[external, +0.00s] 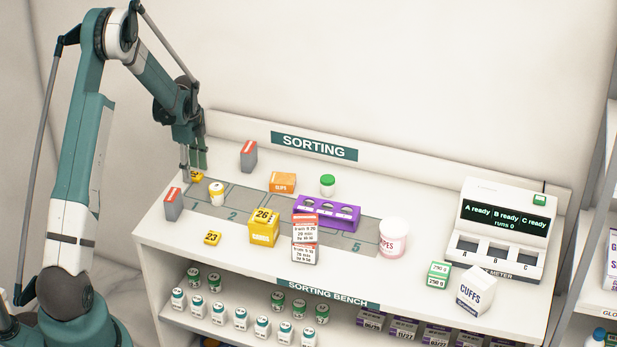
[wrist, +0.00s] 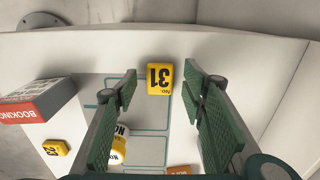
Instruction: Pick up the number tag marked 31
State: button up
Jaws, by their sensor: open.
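The yellow number tag marked 31 (wrist: 160,79) lies flat on the bench top near its edge in the wrist view. It shows between and beyond my open fingers, with its digits upside down. In the external view the tag (external: 196,177) is at the back left of the bench, partly hidden by my gripper. My gripper (external: 194,163) points down just above it, open and empty. In the wrist view my two green-padded fingers (wrist: 160,92) stand on either side of the tag, apart from it.
A yellow tag marked 23 (external: 213,238) lies at the front left. A white pot with a yellow band (external: 216,194) stands close to my gripper. Red-and-grey boxes (external: 172,204) and (external: 248,156) stand nearby, as does a yellow box with a 26 tag (external: 264,228).

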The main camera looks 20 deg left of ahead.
jog(key=shift+f, duration=0.5)
jog(key=c, duration=0.8)
